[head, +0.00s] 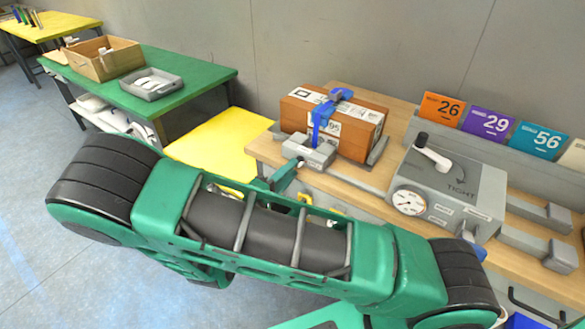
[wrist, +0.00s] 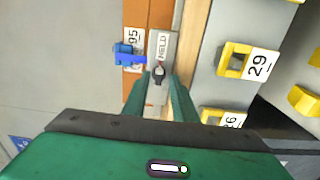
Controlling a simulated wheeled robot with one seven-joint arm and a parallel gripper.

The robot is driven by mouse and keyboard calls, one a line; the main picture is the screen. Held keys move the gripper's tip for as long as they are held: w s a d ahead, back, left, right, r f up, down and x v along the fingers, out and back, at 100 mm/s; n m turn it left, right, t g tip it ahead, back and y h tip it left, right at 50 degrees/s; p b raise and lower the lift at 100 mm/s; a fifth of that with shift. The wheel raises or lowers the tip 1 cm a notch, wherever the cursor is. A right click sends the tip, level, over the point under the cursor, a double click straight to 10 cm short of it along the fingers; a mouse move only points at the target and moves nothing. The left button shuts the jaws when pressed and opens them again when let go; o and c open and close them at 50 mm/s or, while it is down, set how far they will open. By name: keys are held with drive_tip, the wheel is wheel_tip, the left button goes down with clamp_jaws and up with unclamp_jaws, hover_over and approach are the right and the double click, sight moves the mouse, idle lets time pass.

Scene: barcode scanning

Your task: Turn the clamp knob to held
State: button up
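The grey clamp block (head: 310,152) sits at the front of the brown box (head: 362,125), with a blue clamp arm (head: 322,118) on the box. In the wrist view the block carries a label reading HELD (wrist: 163,46). A small dark knob (wrist: 159,72) with a light pointer shows just below that label. My gripper (wrist: 159,88) is open, its two green fingers to either side of the knob's line with a gap between them. I cannot tell whether they touch the knob. In the head view my gripper (head: 284,178) is beside the block, partly hidden.
A grey gauge box (head: 455,185) marked TIGHT, with a crank handle, stands on the wooden bench to the right. Numbered cards (head: 488,123) stand behind it. A green table (head: 195,80) with a wooden crate (head: 104,62) and a grey tray (head: 150,86) is at left.

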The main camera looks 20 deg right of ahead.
drive_tip(key=v, duration=0.8)
drive_tip(key=shift+a, duration=0.2)
